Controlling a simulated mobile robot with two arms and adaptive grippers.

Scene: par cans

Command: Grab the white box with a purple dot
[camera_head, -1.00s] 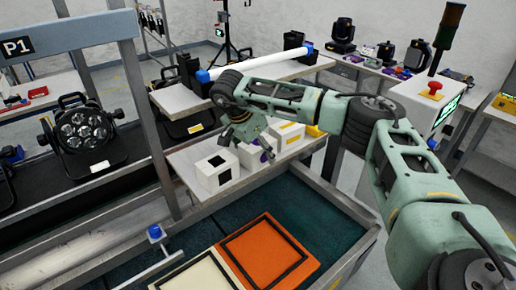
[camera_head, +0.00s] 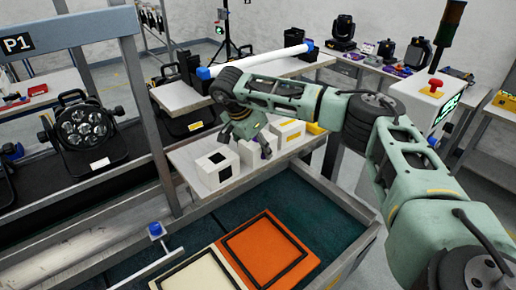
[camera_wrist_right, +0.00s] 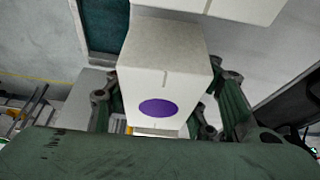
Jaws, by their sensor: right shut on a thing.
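The white box with a purple dot (camera_wrist_right: 163,60) is between the fingers of my right gripper (camera_wrist_right: 165,88) in the wrist view, its purple dot facing the palm. In the head view my right gripper (camera_head: 246,142) reaches down over this box (camera_head: 249,157) on the light shelf and hides much of it. The gripper is shut on the box. Whether the box touches the shelf is hard to tell. My left gripper is not in view.
A white box with a black square (camera_head: 216,169) stands close on the left, and a white box with a yellow mark (camera_head: 287,134) on the right. The shelf (camera_head: 188,155) has free room at left. An orange tray (camera_head: 265,250) lies in the bin in front.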

